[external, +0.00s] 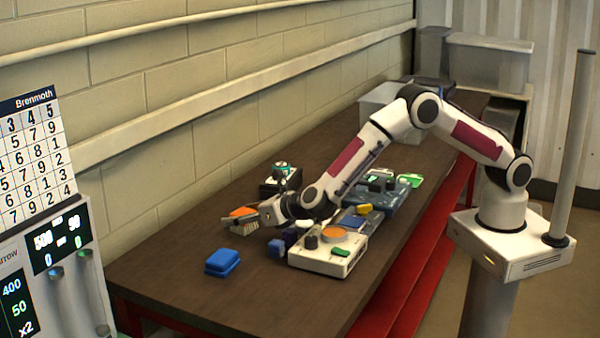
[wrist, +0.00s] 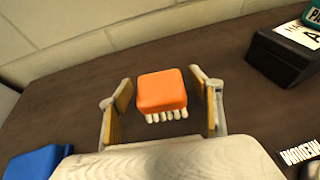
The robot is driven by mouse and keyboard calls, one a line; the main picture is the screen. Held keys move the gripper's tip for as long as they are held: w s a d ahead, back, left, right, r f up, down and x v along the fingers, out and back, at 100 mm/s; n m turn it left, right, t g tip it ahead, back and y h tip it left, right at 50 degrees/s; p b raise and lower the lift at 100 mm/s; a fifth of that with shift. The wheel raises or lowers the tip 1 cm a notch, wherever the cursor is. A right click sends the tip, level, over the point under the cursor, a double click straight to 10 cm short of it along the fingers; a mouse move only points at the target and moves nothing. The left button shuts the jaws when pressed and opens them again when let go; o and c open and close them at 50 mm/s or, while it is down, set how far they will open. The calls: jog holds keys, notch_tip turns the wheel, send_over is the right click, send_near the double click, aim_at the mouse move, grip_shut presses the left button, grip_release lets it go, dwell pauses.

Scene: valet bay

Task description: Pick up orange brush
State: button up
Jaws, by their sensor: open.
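The orange brush (wrist: 162,90) has an orange block back and pale bristles that show along its near edge. In the wrist view it lies on the dark brown table, between the two fingers of my gripper (wrist: 162,100). The fingers are open, with a gap on each side of the brush. In the external view the brush (external: 243,212) shows at the tip of my gripper (external: 245,220), near the wall side of the table. The fingers partly hide it there.
A blue block (external: 222,262) sits nearer the front of the table, and it also shows in the wrist view (wrist: 35,162). A black box (wrist: 285,57) stands to the right of the brush. The wall runs along the back.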

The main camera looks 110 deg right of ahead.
aim_at(243, 211)
dwell(0.4)
jog(key=c, duration=1.2)
jog(key=shift+r, duration=0.15)
jog(key=shift+s+a+r, duration=0.15)
jog(key=shift+r, duration=0.2)
notch_tip(243, 211, up, 11)
jog(key=s+a, duration=1.3)
jog(key=shift+s+a+f, duration=0.25)
jog(key=shift+s+a, duration=0.15)
